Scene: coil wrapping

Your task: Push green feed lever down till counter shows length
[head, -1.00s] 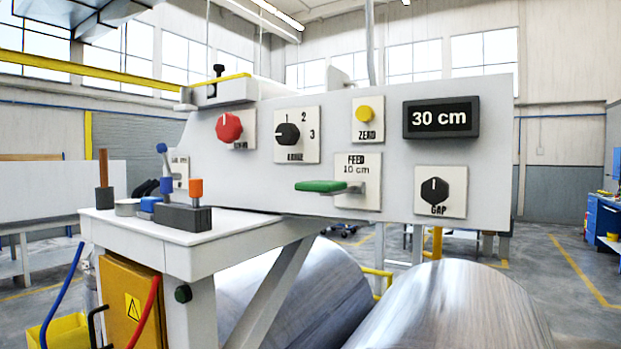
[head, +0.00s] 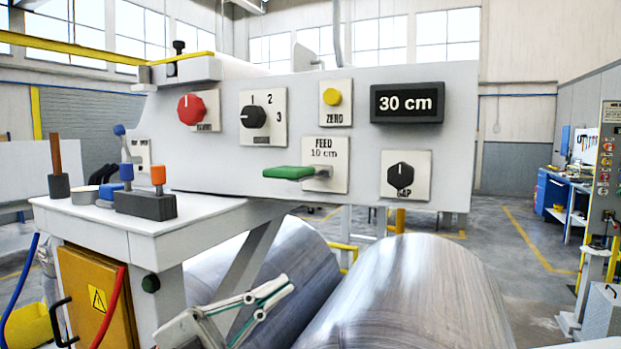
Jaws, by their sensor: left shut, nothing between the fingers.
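The green feed lever (head: 288,172) sticks out to the left from its plate marked "FEED 10 cm" (head: 325,150) and lies about level. The counter (head: 407,103) at the upper right of the panel reads "30 cm". My left gripper (head: 286,287) is at the bottom of the head view, in front of the large metal rolls, below the lever and apart from it. Its fingers are together with nothing held. My right gripper is not in view.
The panel (head: 440,150) also carries a red knob (head: 192,109), a black selector (head: 253,117), a yellow ZERO button (head: 332,97) and a GAP knob (head: 400,175). A white side table (head: 110,225) with small tools stands at left. Metal rolls (head: 410,290) lie below. The space before the lever is clear.

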